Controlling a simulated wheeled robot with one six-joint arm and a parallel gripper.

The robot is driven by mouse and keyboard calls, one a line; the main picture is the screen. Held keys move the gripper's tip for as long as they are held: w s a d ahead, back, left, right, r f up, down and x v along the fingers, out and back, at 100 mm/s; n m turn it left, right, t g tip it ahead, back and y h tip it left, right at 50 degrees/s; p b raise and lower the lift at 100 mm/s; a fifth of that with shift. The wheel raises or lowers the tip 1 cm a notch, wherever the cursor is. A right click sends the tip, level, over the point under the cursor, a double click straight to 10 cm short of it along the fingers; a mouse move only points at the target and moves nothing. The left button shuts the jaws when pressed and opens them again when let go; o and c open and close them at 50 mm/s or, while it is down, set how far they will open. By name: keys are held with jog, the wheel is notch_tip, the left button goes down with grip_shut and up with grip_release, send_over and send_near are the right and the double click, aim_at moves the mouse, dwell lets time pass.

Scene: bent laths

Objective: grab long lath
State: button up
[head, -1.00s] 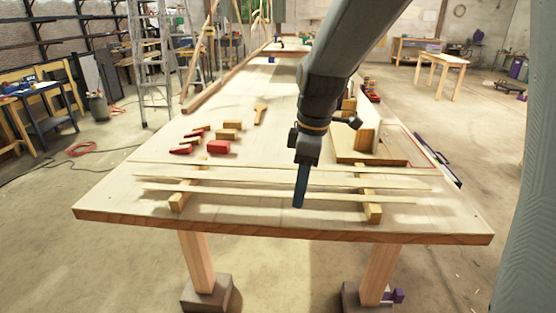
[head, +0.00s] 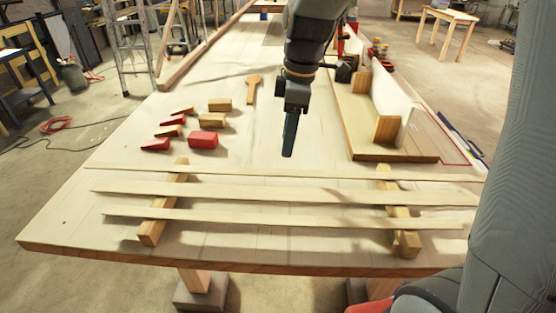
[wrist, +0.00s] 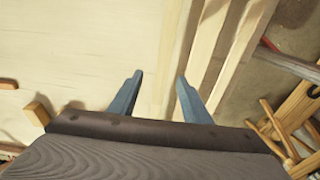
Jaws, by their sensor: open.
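Three pale laths lie across two wooden bearers, side by side. The far lath (head: 240,173) looks the longest and is narrow. The middle lath (head: 230,193) looks wider, and the near lath (head: 230,217) looks shortest. My gripper (head: 288,155) points down, its tip just beyond the far lath in the head view, touching none of them. In the wrist view my gripper (wrist: 158,82) is open and empty. There the far lath (wrist: 172,45) runs below the gap between the fingers, close to the right finger. The height above it is hard to tell.
The bearers (head: 152,232) and (head: 407,240) stand on the workbench (head: 60,235). Red and wooden blocks (head: 203,140) lie at the left, near a wooden mallet-like piece (head: 252,90). A wooden fixture (head: 385,157) stands at the right. Bench between them is clear.

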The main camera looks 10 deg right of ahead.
aim_at(281, 172)
jog(key=shift+a+f, duration=0.2)
jog(key=shift+f, duration=0.95)
jog(key=f, duration=0.1)
jog(key=f+p, duration=0.2)
jog(key=f, duration=0.1)
jog(key=shift+s+a, duration=0.25)
jog(key=shift+a, duration=0.15)
jog(key=shift+a+f, duration=0.1)
jog(key=shift+f, duration=0.6)
grip_shut()
